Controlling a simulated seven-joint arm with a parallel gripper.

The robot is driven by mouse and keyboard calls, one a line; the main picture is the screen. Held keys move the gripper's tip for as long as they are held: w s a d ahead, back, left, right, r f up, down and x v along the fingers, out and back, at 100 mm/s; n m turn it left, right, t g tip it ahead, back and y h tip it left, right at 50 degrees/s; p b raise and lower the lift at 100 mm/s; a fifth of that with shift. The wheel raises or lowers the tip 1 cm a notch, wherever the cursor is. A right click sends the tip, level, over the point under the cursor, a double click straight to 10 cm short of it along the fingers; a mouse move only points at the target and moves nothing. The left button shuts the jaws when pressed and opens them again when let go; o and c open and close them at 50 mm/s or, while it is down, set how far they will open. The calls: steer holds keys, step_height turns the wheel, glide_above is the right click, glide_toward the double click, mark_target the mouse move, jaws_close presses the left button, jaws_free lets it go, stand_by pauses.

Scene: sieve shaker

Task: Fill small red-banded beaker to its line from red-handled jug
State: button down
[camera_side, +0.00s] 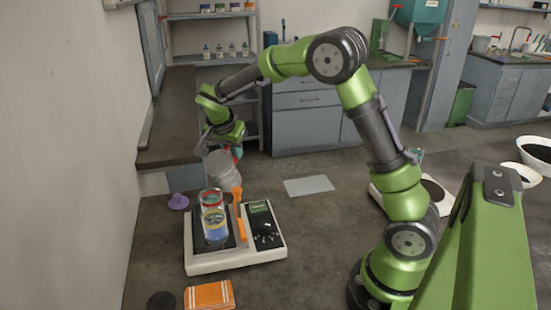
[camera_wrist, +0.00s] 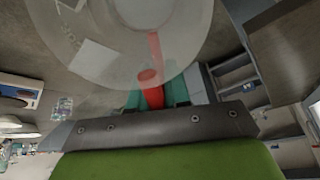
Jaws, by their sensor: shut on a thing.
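The clear jug (camera_side: 222,170) hangs above the white device, tilted, with its mouth end hard to make out. In the wrist view the jug (camera_wrist: 120,50) is a large see-through round body with a red handle (camera_wrist: 151,88). My gripper (camera_wrist: 155,97) is shut on that red handle, between teal fingers.
The white device (camera_side: 205,265) carries the glassware, with a display panel (camera_side: 265,228) at right. An orange upright piece (camera_side: 238,210) stands close beside the beaker. A purple object (camera_side: 178,202), an orange folded cloth (camera_side: 209,296) and a grey plate (camera_side: 308,186) lie around it.

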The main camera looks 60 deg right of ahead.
steer(key=d+y, duration=0.1)
steer(key=d+f+y, duration=0.1)
steer(key=shift+w+d+f+g+y, duration=0.2)
steer(key=shift+w+f+g+y, duration=0.1)
steer(key=shift+g, duration=0.1)
steer(key=s+m+y, duration=0.2)
steer(key=s+m, duration=0.4)
steer(key=s, duration=0.5)
steer(key=shift+d+f+m+g+y, duration=0.25)
steer(key=shift+d+m+g+y, duration=0.05)
steer(key=shift+d+m, duration=0.1)
steer(key=shift+w+a, duration=0.1)
